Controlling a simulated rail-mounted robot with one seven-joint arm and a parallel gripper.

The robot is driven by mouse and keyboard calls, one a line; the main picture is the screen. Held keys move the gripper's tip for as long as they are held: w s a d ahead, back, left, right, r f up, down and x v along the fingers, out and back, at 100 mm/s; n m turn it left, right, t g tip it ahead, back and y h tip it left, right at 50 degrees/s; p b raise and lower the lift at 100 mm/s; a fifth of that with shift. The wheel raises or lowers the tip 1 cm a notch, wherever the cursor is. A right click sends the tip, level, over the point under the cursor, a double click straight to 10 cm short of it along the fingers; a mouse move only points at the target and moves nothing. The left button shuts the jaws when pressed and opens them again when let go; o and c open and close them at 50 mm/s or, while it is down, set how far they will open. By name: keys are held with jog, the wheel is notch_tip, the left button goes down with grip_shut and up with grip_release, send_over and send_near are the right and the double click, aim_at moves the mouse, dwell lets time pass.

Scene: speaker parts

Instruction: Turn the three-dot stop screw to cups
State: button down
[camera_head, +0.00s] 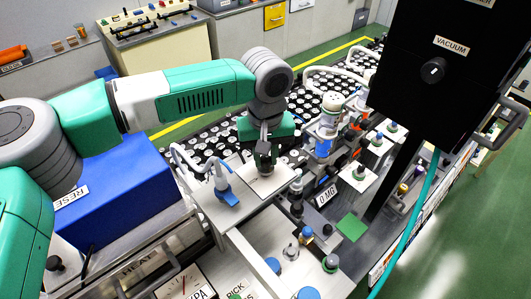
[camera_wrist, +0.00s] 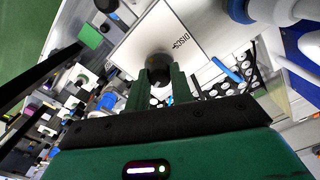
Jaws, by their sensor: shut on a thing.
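A dark round knob (camera_wrist: 158,62), which looks like the stop screw, stands on a white plate (camera_wrist: 190,22). The plate bears the printed word "DISCS" beside the knob; in the head view the plate (camera_head: 276,184) is a pale panel. My gripper (camera_wrist: 160,76) points at the plate and is shut on the knob, one green finger on each side. In the head view my gripper (camera_head: 264,158) comes down over the plate from above. The three dots and any "cups" mark cannot be made out; the fingers hide part of the knob.
A white-handled fixture with a blue base (camera_head: 227,195) stands close left of the plate. Fittings with blue and orange parts (camera_head: 325,145) crowd the right. A black VACUUM box (camera_head: 440,65) hangs at upper right. A bed of white discs (camera_head: 310,100) lies behind.

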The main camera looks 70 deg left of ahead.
aim_at(266, 158)
jog(key=shift+r+m, duration=0.1)
jog(key=shift+m, duration=0.3)
dwell(0.3)
jog(key=c, duration=1.2)
grip_release()
notch_tip(266, 158, up, 8)
jog(key=shift+f, duration=0.1)
